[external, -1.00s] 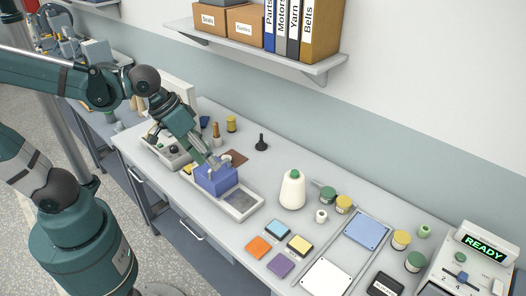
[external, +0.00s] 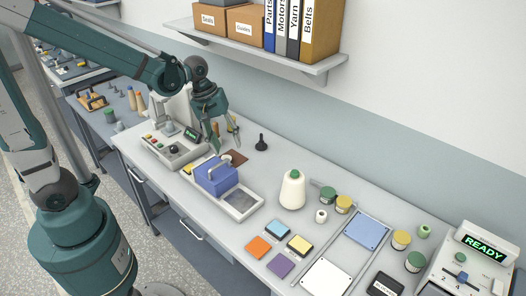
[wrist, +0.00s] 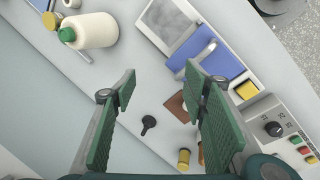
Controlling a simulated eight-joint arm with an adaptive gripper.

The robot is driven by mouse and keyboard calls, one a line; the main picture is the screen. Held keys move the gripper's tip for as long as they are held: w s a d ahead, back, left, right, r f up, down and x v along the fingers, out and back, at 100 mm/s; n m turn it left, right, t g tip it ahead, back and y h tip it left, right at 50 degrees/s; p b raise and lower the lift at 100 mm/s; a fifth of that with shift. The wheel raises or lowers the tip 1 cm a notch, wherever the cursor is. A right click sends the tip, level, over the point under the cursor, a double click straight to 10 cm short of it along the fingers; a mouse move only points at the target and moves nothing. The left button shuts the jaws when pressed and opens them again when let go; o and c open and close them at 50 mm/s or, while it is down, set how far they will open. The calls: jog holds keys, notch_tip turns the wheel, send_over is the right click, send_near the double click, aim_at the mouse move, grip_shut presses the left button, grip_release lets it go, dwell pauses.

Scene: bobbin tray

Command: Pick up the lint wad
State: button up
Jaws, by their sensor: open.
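I cannot make out a lint wad for certain. A small pale round thing (external: 226,158) shows in the external view between the blue block and a brown square patch; it may be the wad. My gripper (external: 222,141) is open and empty, pointing down above the area behind the blue block. The blue block (external: 213,177) with a grey handle sits on a pale tray (external: 243,204). The brown patch (wrist: 174,104) is partly hidden by the right finger in the wrist view.
A dark funnel-like piece (external: 261,145) stands to the right of my gripper. A grey control box (external: 174,150) is at the left. Coloured squares lie in front. A shelf (external: 270,50) overhangs behind.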

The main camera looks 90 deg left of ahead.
jog(key=s+a+f+n+h, duration=0.1)
jog(key=a+f+n, duration=0.45)
jog(key=a, duration=0.45)
jog(key=n, duration=0.4)
send_near(225, 157)
jog(key=shift+w+a+f+g+h+p, duration=0.1)
jog(key=shift+w+f+g+h+p, duration=0.25)
jog(key=shift+w, duration=0.3)
jog(key=shift+s+a+f+n, duration=0.25)
jog(key=shift+s+a+f, duration=0.05)
jog(key=shift+a+f, duration=0.1)
jog(key=shift+x, duration=1.3)
jog(key=shift+d+f, duration=0.1)
jog(key=shift+w+x, duration=0.1)
jog(key=shift+x, duration=1.15)
jog(key=shift+w+x, duration=0.15)
jog(key=shift+x, duration=1.1)
jog(key=shift+c, duration=0.6)
